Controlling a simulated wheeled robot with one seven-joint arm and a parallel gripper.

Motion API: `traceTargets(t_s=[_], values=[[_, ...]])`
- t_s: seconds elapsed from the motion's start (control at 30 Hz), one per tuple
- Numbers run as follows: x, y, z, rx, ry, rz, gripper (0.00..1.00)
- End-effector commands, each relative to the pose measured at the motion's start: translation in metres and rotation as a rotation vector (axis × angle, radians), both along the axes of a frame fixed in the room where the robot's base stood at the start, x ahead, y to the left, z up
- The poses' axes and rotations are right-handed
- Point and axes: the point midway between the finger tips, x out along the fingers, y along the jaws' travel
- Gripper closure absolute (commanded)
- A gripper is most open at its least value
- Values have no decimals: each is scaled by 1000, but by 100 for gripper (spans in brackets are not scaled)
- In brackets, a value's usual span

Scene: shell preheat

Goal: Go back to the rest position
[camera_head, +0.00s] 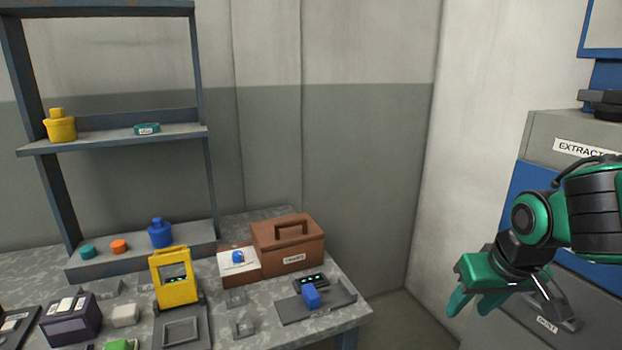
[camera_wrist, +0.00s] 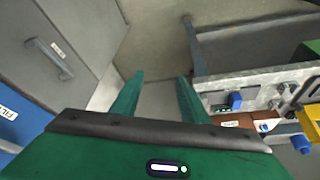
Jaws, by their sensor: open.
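My gripper (camera_head: 470,303) is at the right of the head view, in front of the grey and blue cabinet (camera_head: 535,190) and to the right of the table (camera_head: 345,322). Its two green fingers (camera_wrist: 160,95) are spread in the wrist view, with nothing between them but the floor beyond. The gripper is open and empty. It hangs in free space, apart from the table's things. The rest position itself is not marked in either view.
A drawer with a handle (camera_wrist: 48,58) is left in the wrist view. The table holds a brown case (camera_head: 287,245), a yellow frame device (camera_head: 174,278), a blue block (camera_head: 311,296) and several small items. A shelf rack (camera_head: 165,133) stands behind. Floor between table and cabinet looks clear.

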Motion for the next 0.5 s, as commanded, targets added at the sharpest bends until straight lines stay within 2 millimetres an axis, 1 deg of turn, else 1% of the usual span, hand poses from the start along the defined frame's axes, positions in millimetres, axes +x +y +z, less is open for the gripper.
traceTargets(t_s=[0.03,0.1,0.17,0.27,0.3,0.37,0.4,0.5], values=[[-9,-17,0,0,22,-51,59],[-24,-36,-3,1,63,-111,59],[-40,-52,-5,5,101,-167,59],[-68,-75,-9,19,168,-264,59],[-82,-83,-10,29,197,-306,59],[-102,-95,-12,45,242,-367,59],[-115,-100,-13,58,270,-407,59],[-143,-110,-15,89,331,-490,59]])
